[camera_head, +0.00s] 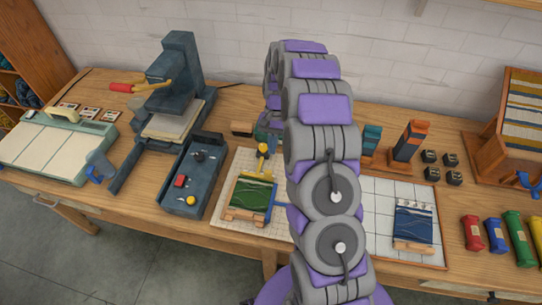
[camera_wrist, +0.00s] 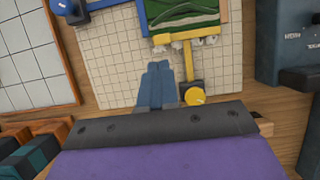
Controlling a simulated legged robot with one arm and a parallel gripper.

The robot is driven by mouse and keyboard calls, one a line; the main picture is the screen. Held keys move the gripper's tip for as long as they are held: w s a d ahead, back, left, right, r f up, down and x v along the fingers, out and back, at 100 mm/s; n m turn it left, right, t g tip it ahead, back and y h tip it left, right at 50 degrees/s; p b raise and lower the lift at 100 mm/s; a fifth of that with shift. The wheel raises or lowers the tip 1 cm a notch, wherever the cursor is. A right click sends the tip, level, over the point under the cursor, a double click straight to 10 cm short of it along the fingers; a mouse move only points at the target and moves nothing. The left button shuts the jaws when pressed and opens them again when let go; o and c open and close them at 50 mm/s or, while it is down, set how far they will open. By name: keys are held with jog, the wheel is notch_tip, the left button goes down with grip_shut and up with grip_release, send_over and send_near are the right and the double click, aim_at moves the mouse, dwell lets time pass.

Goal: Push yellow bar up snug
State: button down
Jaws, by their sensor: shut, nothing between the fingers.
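The yellow bar (camera_wrist: 176,38) lies along the near edge of the green woven piece (camera_wrist: 185,17) in the wrist view. Its stem runs down to a round yellow knob (camera_wrist: 195,96) on a dark block. In the head view the yellow knob (camera_head: 263,149) stands behind the green woven piece (camera_head: 251,194). My gripper (camera_wrist: 158,66) is shut and empty, its blue fingers over the gridded mat, beside the stem on its left. A gap shows between the fingertips and the bar. In the head view my arm hides the gripper.
A blue bar (camera_wrist: 143,16) sits left of the woven piece in the wrist view. A dark tray (camera_head: 187,175) with knobs stands left of the gridded mat (camera_head: 228,173). A white tiled board (camera_head: 376,215) lies right of my arm. Bare mat surrounds my fingers.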

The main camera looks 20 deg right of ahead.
jog(key=p+v, duration=0.1)
jog(key=v, duration=1)
jog(key=shift+p, duration=0.35)
jog(key=shift+d, duration=0.1)
